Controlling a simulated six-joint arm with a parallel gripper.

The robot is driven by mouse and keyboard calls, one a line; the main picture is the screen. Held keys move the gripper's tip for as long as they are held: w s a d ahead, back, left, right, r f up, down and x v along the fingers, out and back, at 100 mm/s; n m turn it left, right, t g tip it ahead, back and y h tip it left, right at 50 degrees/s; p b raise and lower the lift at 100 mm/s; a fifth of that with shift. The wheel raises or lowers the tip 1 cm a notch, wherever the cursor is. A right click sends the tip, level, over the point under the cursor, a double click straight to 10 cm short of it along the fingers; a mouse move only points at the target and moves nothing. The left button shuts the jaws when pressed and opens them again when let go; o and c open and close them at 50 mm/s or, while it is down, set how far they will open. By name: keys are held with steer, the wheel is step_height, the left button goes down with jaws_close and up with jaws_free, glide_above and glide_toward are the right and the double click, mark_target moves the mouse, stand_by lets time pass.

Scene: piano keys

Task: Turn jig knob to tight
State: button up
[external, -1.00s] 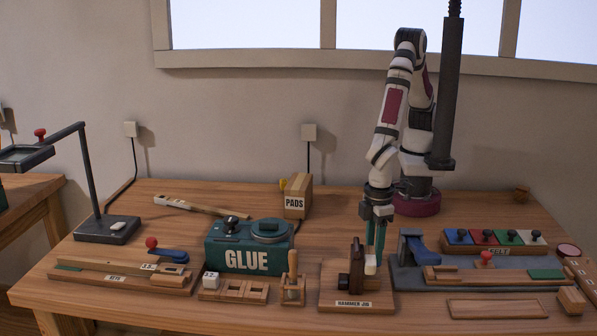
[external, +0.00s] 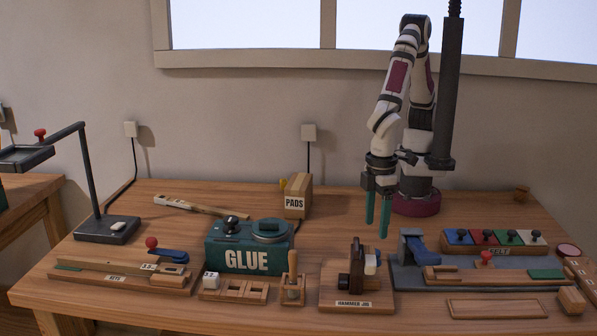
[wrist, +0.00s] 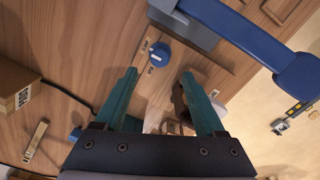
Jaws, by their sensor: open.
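The hammer jig (external: 357,298) stands at the table's front, its dark upright and round dark part facing the camera. A pale block (external: 370,264) sits beside the upright, with a small blue part (external: 378,257) behind it, mostly hidden. In the wrist view a round blue knob (wrist: 160,54) with a pale mark sits on wood, beyond my fingertips; small labels near it are illegible. I take it for the jig knob, but its setting cannot be told. My gripper (external: 377,228) is open, pointing down above and behind the jig, apart from it; it also shows in the wrist view (wrist: 158,72).
A blue clamp (external: 413,244) stands close on the right, its lever (wrist: 240,40) large in the wrist view. The glue box (external: 249,247) is to the left and the pads box (external: 297,196) behind. Felt blocks (external: 482,237) lie right. Bare table lies behind the jig.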

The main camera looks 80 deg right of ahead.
step_height(320, 180, up, 9)
steer(key=shift+f, duration=0.1)
stand_by(0.3)
